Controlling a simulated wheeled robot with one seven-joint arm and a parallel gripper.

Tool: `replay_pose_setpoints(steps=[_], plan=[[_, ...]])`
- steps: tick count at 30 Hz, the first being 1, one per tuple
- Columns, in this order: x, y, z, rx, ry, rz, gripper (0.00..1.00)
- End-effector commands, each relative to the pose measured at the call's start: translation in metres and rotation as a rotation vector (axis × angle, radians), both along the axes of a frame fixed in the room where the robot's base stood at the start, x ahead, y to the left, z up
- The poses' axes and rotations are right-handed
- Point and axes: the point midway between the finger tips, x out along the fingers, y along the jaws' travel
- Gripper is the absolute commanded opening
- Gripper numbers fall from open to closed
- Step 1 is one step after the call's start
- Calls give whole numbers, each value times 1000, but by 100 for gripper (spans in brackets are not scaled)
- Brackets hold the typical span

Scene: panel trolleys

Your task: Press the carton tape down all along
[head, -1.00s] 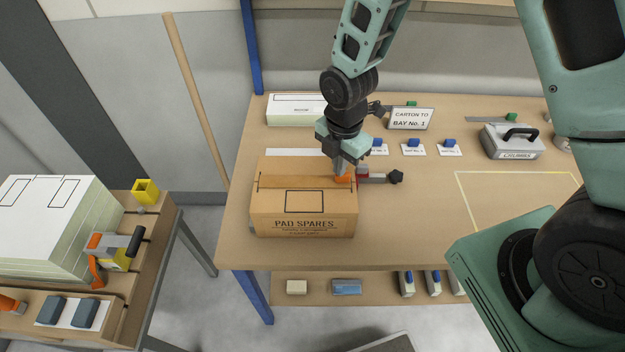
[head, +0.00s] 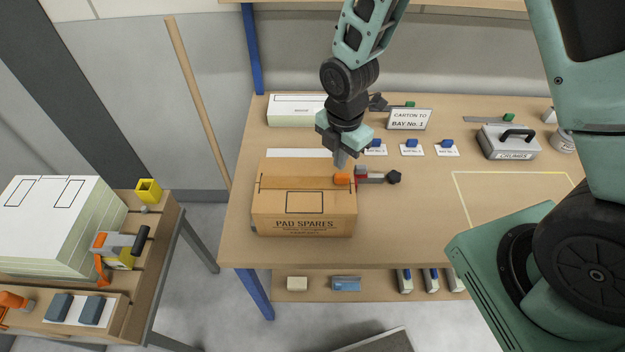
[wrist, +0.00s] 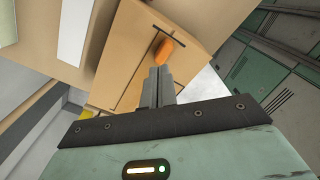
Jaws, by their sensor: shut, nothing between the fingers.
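The carton (head: 304,222), printed PAD SPARES, stands closed on the table, and part of it shows in the wrist view (wrist: 125,58). A brown tape strip (head: 300,182) runs across its top, with a short dark line at each end. How flat the tape lies is hard to tell. My gripper (head: 340,165) is shut and empty, pointing down over the right end of the carton top. In the wrist view its fingertips (wrist: 160,70) are close to an orange piece (wrist: 163,50); contact cannot be told. The orange piece (head: 342,179) sits at the carton's right end.
A grey bar with a dark knob (head: 394,177) extends right of the carton. A white box (head: 296,110) and a sign (head: 409,119) stand behind. A grey CRUMBS box (head: 508,143) is at right, near a yellow-outlined clear area. A loaded trolley (head: 140,310) stands left.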

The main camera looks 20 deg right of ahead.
Motion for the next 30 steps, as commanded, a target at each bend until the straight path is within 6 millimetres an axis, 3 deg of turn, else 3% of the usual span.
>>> replay_pose_setpoints(steps=[15, 30], plan=[[15, 46, 0, 0, -1, 3, 0], [16, 50, 0, 0, -1, 0, 0]])
